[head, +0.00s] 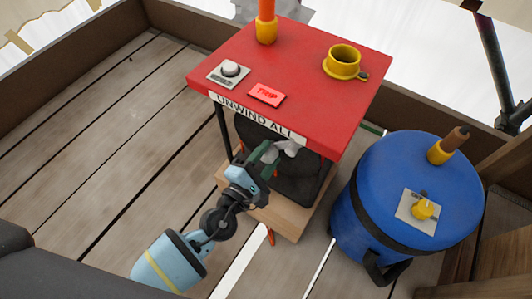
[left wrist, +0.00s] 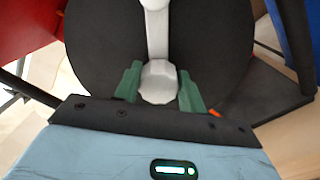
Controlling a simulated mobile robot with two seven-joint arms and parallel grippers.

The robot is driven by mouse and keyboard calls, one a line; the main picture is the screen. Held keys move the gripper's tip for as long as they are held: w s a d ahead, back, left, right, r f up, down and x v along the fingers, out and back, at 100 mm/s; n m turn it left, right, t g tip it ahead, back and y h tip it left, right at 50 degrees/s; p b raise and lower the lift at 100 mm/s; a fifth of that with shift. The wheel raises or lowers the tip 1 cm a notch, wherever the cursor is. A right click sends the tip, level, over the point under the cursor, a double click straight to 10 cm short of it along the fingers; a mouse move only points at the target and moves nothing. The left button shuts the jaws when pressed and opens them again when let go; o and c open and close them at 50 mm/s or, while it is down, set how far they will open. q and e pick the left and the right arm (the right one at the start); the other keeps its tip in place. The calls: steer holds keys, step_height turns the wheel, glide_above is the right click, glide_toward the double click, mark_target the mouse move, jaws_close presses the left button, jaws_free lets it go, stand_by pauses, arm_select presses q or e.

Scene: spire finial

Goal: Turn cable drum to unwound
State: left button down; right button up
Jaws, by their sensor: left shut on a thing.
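The cable drum (head: 252,132) is a dark round disc under the red table, partly hidden by the tabletop and my left arm. In the left wrist view the drum (left wrist: 95,40) fills the top, with a pale crank arm (left wrist: 157,32) running down its face to a whitish knob (left wrist: 158,82). My left gripper (head: 269,152) has green fingers on both sides of the knob and is shut on it. The pale crank knob also shows at the fingertips in the head view (head: 288,148). My right gripper is in neither view.
The red table (head: 300,60) carries an "UNWIND ALL" label, a TRIP plate (head: 266,95), a button box (head: 229,71), a yellow cup (head: 343,61) and an orange post (head: 266,22). A blue barrel (head: 375,195) stands close right. Plank floor (head: 90,130) is clear at left.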

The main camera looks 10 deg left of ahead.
arm_select(q)
steer(key=m+p, duration=0.2)
steer(key=m, duration=0.1)
steer(key=shift+m, duration=0.4)
steer(key=m+p, duration=0.2)
steer(key=m, duration=0.1)
steer(key=shift+f+m, duration=0.15)
steer(key=shift+m, duration=0.25)
steer(key=shift+f+m+p, duration=0.1)
steer(key=shift+m+p, duration=0.3)
steer(key=shift+m, duration=0.4)
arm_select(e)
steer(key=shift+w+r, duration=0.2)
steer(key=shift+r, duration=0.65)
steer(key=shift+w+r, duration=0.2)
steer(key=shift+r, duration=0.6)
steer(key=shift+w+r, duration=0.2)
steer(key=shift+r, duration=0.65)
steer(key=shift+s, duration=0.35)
arm_select(q)
steer(key=c, duration=1)
jaws_free()
steer(key=shift+o, duration=0.8)
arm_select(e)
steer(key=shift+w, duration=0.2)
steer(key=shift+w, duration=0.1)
